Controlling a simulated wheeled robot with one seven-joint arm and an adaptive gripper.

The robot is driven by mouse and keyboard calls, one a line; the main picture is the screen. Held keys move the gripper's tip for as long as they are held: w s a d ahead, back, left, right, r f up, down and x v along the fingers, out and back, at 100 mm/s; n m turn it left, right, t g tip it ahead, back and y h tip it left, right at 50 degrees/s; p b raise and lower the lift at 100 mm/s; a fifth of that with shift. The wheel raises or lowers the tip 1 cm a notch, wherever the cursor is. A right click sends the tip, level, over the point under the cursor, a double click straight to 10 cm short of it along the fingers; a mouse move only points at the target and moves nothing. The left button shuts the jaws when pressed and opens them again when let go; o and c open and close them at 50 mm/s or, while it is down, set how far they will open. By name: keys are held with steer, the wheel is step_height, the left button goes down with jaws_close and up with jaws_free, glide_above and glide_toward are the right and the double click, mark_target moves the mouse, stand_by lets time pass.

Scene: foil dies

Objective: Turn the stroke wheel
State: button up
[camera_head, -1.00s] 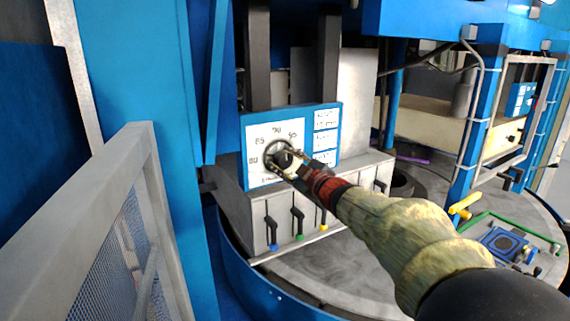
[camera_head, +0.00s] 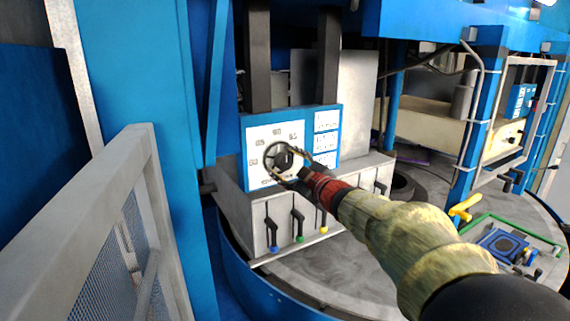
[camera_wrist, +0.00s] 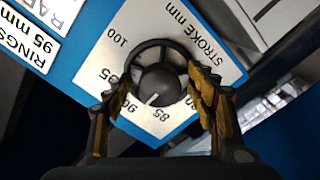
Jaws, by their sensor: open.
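The stroke wheel (camera_head: 272,155) is a black spoked handwheel on a white dial plate (camera_head: 255,180) in a blue panel. In the wrist view the wheel (camera_wrist: 157,48) has a dark hub with a short white line pointing down-left, roughly toward the 85 and 90 marks. The plate reads "STROKE mm". My gripper (camera_head: 290,166) is at the wheel, coming from the lower right. In the wrist view my gripper (camera_wrist: 162,95) is open, one finger on each side of the wheel. Whether the fingers touch the rim cannot be told. The fingers hide some scale marks.
Small label plates (camera_head: 326,140) sit right of the dial. Below are several levers with coloured tips, including a green-tipped one (camera_head: 298,224). A grey mesh guard (camera_head: 120,240) stands at left, and a blue post (camera_head: 140,110) behind it. A round grey table (camera_head: 320,275) spreads below.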

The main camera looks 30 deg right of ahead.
steer(key=s, duration=1.1)
steer(key=shift+s+d, duration=0.15)
steer(key=shift+s, duration=0.2)
